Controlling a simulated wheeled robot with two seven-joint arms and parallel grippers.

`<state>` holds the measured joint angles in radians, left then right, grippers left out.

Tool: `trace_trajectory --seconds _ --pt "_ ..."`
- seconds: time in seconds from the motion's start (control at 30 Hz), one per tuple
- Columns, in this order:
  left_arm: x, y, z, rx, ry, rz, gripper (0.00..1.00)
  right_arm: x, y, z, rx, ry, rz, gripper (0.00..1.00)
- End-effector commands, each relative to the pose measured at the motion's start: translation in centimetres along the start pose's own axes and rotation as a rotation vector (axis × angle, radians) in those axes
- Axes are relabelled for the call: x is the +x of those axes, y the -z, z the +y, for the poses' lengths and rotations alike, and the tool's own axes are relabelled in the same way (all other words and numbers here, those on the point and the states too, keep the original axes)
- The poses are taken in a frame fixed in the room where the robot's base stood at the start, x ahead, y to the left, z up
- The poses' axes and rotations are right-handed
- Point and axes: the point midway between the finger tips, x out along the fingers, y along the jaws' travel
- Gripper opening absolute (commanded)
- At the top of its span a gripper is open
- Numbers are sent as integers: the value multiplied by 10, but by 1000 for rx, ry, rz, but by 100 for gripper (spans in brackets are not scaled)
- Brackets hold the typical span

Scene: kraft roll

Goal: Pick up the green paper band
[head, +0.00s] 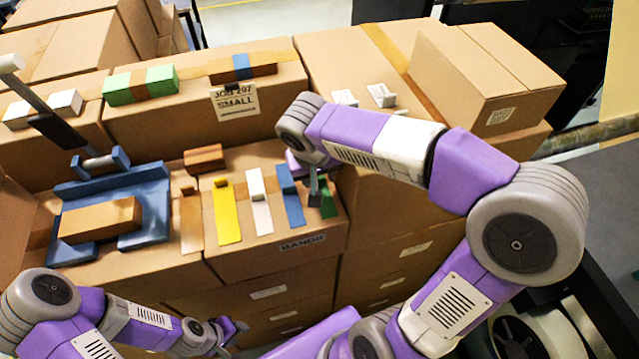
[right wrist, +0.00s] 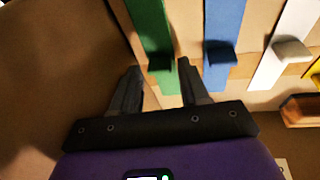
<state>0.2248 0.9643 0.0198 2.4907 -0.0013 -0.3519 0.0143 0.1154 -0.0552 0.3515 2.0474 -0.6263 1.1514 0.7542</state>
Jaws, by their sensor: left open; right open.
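The green paper band (head: 329,204) is at the right end of the row of bands on the front box, partly hidden by my right gripper (head: 318,192). In the right wrist view the green band (right wrist: 149,30) is a long strip with a small raised dark tab. My right gripper (right wrist: 158,68) is open there, with the tab between its fingertips; I cannot tell whether they touch it. My left gripper (head: 238,332) is open and empty, low in front of the boxes.
A blue band (head: 289,197) lies close beside the green one, then a white band (head: 260,202) and a yellow band (head: 228,212). A blue holder (head: 150,205) with a brown block stands at left. A label (head: 302,243) is on the box front.

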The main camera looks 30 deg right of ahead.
Motion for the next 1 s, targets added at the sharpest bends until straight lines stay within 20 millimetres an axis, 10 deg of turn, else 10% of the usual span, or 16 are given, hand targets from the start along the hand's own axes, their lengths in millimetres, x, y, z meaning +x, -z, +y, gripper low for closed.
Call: trace_trajectory --seconds 0.3,0.6,1.0 --pt "1 0 0 0 0 0 43 7 0 0 0 0 0 45" --pt "1 0 0 0 0 0 43 7 0 0 0 0 0 2" --pt "0 0 0 0 0 0 43 5 0 0 0 0 0 0"
